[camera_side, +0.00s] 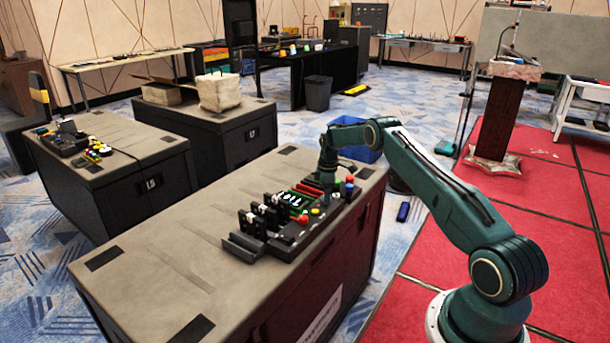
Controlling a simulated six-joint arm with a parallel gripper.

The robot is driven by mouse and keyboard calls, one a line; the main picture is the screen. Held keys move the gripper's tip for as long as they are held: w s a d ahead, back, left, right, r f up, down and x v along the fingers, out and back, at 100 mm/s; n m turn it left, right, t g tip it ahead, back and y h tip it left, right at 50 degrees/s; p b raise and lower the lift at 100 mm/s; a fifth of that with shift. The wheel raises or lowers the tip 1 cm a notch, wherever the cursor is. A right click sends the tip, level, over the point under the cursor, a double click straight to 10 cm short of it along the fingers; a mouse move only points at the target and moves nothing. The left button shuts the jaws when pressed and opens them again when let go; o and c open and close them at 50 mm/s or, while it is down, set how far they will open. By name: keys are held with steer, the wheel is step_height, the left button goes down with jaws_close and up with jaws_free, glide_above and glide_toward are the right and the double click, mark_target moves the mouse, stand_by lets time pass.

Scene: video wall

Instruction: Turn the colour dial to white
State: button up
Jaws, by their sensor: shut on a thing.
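A dark control panel (292,237) lies on the near grey-topped case (190,235). It carries a small screen (291,200) with pale marks and green edges, and several red, yellow and green buttons. My gripper (329,186) points down at the far end of the panel, behind the red parts. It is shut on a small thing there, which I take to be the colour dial. The dial and the fingertips are too small and too covered to make out, so its setting cannot be read.
Black upright blocks (262,219) stand on the panel's left side. A red button post (349,187) stands just right of my gripper. A blue bin (355,140) is on the floor behind. The case top left of the panel is clear.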

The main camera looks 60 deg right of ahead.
steer(key=m, duration=0.3)
steer(key=shift+m, duration=0.4)
steer(key=m, duration=0.3)
steer(key=shift+m, duration=0.3)
steer(key=m, duration=0.4)
steer(key=shift+m, duration=1.9)
steer(key=shift+r, duration=0.1)
steer(key=o, duration=1)
steer(key=shift+c, duration=0.2)
